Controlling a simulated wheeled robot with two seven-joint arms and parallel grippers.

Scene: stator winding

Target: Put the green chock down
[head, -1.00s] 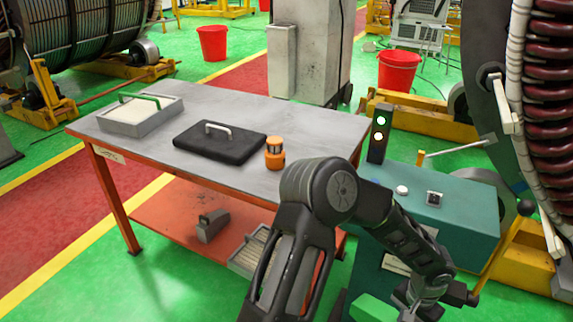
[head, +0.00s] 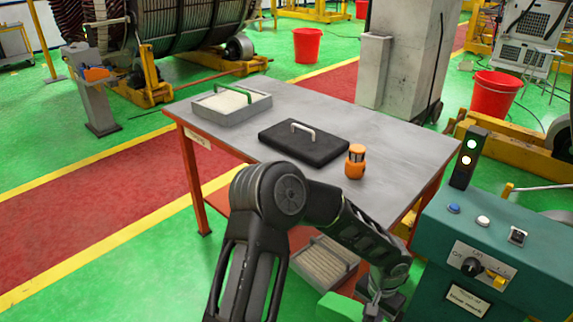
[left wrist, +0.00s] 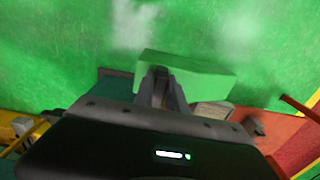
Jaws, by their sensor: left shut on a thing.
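The green chock (head: 340,306) is a plain green block at the bottom edge of the head view, partly cut off. In the left wrist view the chock (left wrist: 205,84) lies across the fingertips of my left gripper (left wrist: 163,84), which is shut on it. The chock is held in the air above the green floor, in front of the table. My left gripper also shows in the head view (head: 372,304), low down beside the teal control box. My right gripper is in neither view.
A grey-topped table (head: 385,140) with an orange frame holds a grey tray (head: 232,112), a black case (head: 303,148) and an orange lamp (head: 356,163). A teal control box (head: 500,245) stands at right. Green floor (head: 120,285) is clear at lower left.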

